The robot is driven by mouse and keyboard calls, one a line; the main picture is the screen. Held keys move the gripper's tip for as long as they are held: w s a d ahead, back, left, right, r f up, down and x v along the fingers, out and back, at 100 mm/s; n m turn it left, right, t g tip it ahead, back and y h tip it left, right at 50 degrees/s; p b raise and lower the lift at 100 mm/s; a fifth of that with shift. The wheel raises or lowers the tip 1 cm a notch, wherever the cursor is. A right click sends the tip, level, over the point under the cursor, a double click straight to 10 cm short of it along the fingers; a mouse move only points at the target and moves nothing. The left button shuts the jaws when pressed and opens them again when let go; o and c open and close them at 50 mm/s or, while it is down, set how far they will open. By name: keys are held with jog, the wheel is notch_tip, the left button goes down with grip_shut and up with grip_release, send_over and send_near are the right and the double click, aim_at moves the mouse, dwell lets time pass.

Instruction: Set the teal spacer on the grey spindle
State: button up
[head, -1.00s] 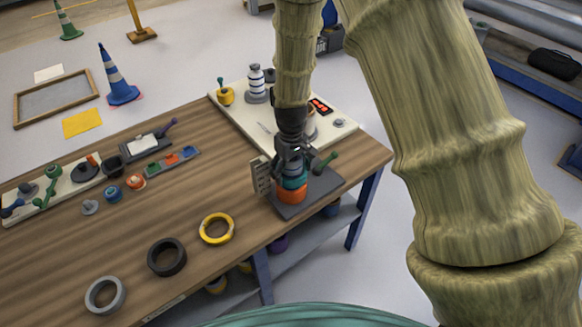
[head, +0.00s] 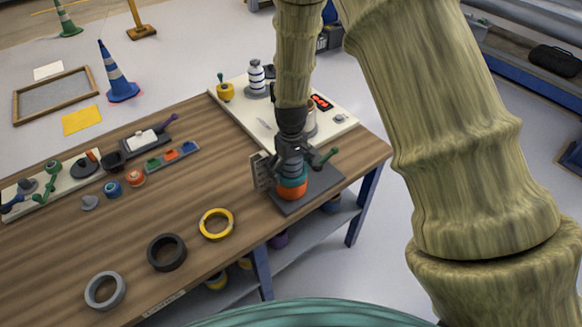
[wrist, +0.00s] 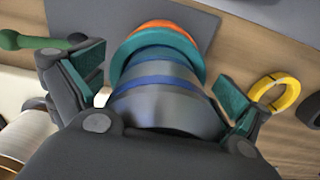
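The grey spindle (wrist: 165,100) with blue bands stands upright on a dark base plate (head: 318,190) near the table's right end. The teal spacer (wrist: 155,52) is around it, low down, directly above an orange ring (wrist: 160,27); they also show in the head view as a thin teal band (head: 291,181) over the orange ring (head: 292,191). My gripper (wrist: 158,88) is open, with its teal-padded fingers spread on either side of the spindle and apart from the spacer. In the head view my gripper (head: 291,158) is over the spindle's top.
A green-knobbed lever (head: 328,156) and an upright slotted grey plate (head: 261,171) flank the spindle. Yellow (head: 231,232), black (head: 155,257) and grey (head: 92,298) rings lie on the table to the left. A pale board (head: 235,107) with parts is behind.

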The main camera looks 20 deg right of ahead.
jog(key=shift+s+f, duration=0.1)
jog(key=shift+f, duration=0.05)
jog(key=shift+r, duration=0.2)
notch_tip(320, 180, up, 12)
jog(key=shift+f, duration=0.1)
dwell(0.4)
dwell(0.5)
